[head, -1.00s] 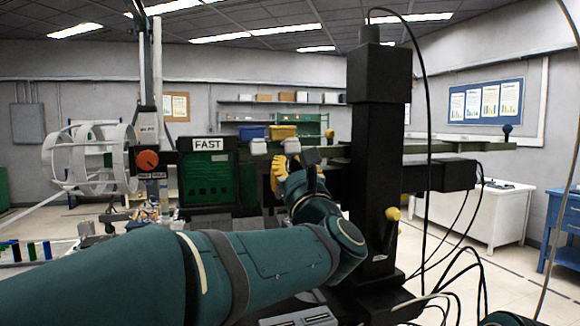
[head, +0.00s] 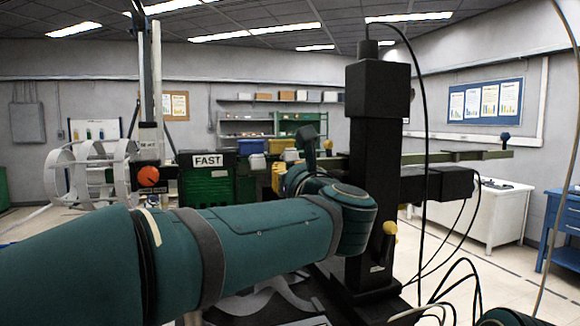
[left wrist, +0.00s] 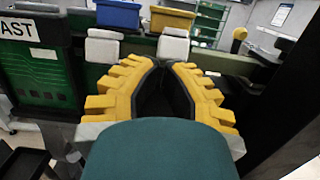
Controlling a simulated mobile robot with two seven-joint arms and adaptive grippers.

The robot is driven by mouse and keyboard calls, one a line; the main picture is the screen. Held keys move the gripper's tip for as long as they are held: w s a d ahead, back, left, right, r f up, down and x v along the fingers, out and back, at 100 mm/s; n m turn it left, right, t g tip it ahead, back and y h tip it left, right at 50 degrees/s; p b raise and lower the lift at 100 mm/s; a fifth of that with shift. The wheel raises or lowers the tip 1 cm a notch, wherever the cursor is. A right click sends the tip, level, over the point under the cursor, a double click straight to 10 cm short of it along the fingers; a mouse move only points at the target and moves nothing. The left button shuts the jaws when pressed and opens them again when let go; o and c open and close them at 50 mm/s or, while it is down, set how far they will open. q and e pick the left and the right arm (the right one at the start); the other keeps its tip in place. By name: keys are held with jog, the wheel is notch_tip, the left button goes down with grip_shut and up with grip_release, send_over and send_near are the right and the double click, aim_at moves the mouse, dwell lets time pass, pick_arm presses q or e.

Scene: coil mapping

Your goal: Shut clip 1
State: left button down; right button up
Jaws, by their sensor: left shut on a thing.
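Two white clips sit on the dark rail. The left one (head: 257,162) shows beside the FAST box. The right one (head: 291,155) is just above my left gripper. Both also appear in the left wrist view, as left clip (left wrist: 104,47) and right clip (left wrist: 173,47). No number shows on either, so I cannot tell which is clip 1. My left gripper (left wrist: 165,64) has yellow ribbed fingers with tips close together at the right clip's lower front. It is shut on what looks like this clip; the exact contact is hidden. My right gripper is not in view.
A green box with a FAST sign (head: 207,160) and an orange knob (head: 148,176) stand left of the clips. A black column (head: 375,190) with cables rises close on the right. Blue (left wrist: 118,14) and yellow (left wrist: 172,18) bins are behind the rail.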

aim_at(286, 150)
pick_arm(q)
notch_tip(286, 150, up, 4)
jog(key=g+p, duration=0.2)
jog(key=p, duration=0.2)
jog(key=g+h+p, duration=0.1)
jog(key=g+p, duration=0.1)
jog(key=p, duration=0.1)
jog(key=shift+f+g+p, duration=0.2)
jog(key=shift+g+p, duration=0.1)
jog(key=shift+p, duration=0.1)
jog(key=shift+w+a+r+p, duration=0.15)
jog(key=shift+w+r+p, duration=0.1)
jog(key=shift+r+p, duration=0.25)
jog(key=shift+f, duration=0.15)
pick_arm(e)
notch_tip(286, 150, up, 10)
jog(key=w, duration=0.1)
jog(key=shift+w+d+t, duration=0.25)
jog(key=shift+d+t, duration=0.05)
